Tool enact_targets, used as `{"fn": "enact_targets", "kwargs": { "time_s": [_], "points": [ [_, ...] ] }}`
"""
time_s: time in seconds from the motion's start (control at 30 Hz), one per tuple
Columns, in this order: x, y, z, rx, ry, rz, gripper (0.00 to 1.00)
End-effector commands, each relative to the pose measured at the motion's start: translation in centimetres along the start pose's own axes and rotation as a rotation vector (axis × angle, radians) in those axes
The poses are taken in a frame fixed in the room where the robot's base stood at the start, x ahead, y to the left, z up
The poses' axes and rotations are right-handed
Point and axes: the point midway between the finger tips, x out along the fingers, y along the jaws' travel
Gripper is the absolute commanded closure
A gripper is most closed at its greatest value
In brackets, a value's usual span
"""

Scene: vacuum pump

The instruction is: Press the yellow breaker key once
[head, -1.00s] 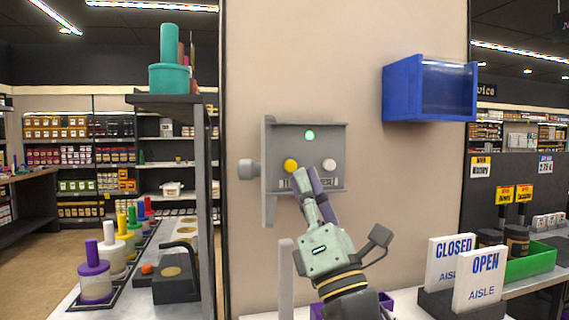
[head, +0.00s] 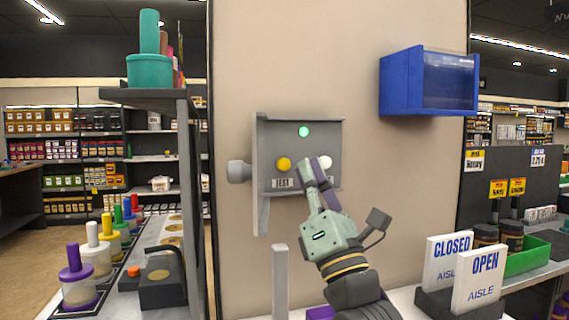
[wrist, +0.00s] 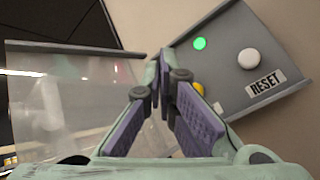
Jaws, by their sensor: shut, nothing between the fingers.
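The yellow key (head: 283,164) is a round knob on the left of the grey breaker panel (head: 265,135), above a label that reads TEST. A white key (head: 325,162) sits to its right. My gripper (head: 310,166) is shut and empty, with its tips in front of the panel between the two keys. In the wrist view my gripper's purple-padded fingers (wrist: 165,62) partly hide the yellow key (wrist: 199,89). The white key (wrist: 249,58) shows clear there, above a RESET label. I cannot tell whether the tips touch the panel.
A green light (head: 304,131) glows at the panel's top. A grey cylinder (head: 239,172) sticks out at the panel's left side. A blue bin (head: 400,85) hangs on the wall to the right. A grey post (head: 280,285) stands below. Sign boards (head: 478,283) stand at the lower right.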

Motion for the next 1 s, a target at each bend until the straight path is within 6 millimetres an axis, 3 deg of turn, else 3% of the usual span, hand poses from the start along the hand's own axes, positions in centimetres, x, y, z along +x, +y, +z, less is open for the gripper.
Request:
{"fn": "enact_targets", "kwargs": {
  "time_s": [0.2, 0.5, 1.0],
  "points": [
    [2.5, -1.6, -1.6, 0.004, 0.002, -0.001, 1.0],
    [4.3, -3.2, -3.3, -0.001, -0.001, 0.0, 1.0],
    [4.8, -3.4, -3.5, 0.0, 0.0, 0.0, 1.0]
  ]
}}
